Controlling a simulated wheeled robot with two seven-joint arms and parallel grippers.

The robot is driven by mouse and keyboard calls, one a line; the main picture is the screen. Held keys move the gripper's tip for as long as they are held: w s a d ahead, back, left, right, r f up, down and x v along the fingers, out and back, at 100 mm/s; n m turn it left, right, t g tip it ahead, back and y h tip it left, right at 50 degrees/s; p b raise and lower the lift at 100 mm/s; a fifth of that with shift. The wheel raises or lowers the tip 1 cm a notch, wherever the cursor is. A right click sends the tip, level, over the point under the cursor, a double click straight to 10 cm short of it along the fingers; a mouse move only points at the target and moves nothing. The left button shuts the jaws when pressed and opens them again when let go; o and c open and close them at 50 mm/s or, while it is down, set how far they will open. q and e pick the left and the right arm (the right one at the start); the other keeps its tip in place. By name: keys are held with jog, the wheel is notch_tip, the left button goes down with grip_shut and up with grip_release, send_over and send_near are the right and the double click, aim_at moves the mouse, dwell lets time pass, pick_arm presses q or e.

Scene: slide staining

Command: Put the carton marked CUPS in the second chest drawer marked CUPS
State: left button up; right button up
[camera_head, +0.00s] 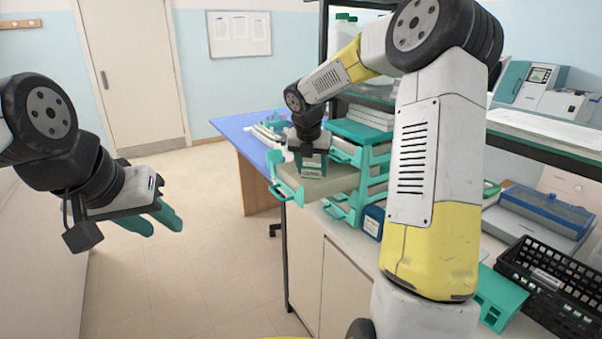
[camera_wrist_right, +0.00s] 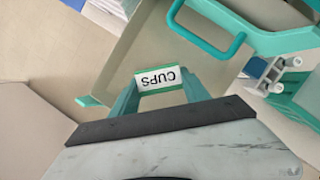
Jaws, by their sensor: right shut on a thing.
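The carton (camera_head: 313,171) marked CUPS is small, white and green. My right gripper (camera_head: 312,160) is shut on it, pointing down over the pulled-out drawer (camera_head: 285,190) of the teal chest (camera_head: 345,207). I cannot tell whether the carton touches the floor. The drawer's own marking is not readable. My left gripper (camera_head: 153,219) is open and empty over the floor at left.
A blue-topped table (camera_head: 240,125) stands behind the chest. A black basket (camera_head: 550,285) and a blue-grey device (camera_head: 545,210) sit on the counter at right. The floor at left is clear.

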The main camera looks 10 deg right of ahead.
jog(key=shift+f, duration=0.9)
jog(key=shift+f, duration=0.1)
jog(key=o, duration=1.4)
jog(key=shift+c, duration=0.2)
